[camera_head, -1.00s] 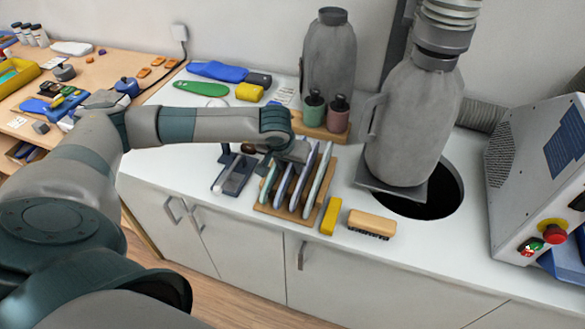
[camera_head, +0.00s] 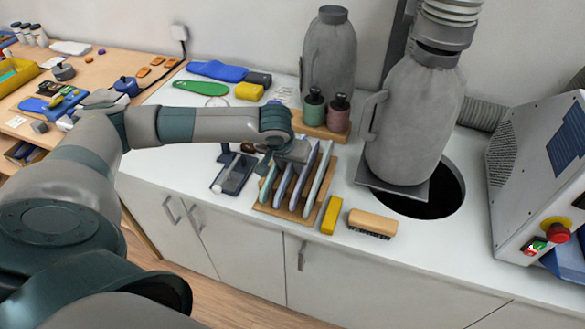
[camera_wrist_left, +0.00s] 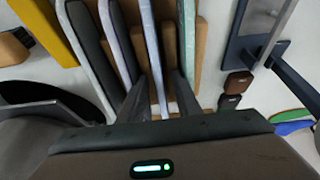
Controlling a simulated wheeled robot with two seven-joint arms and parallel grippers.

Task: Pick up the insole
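Several upright insoles stand side by side in a slotted wooden rack (camera_head: 262,209) on the white counter. My left gripper (camera_head: 296,152) is over the rack's back part, pointing down among the insoles. In the left wrist view, its two dark fingers (camera_wrist_left: 160,92) straddle the edge of one thin pale-blue insole (camera_wrist_left: 151,48). A gap shows between the fingers, and I cannot see them pressing on the insole. Neighbouring insoles stand close on both sides, including a dark-faced one (camera_wrist_left: 93,60) and a pale one (camera_wrist_left: 187,55). The fingertips are partly hidden in the head view. My right gripper is not in view.
A yellow block (camera_head: 331,216) and a wooden brush (camera_head: 372,224) lie right of the rack. A dark stand (camera_head: 233,174) is on its left. Green and pink bottles (camera_head: 314,105) stand behind.

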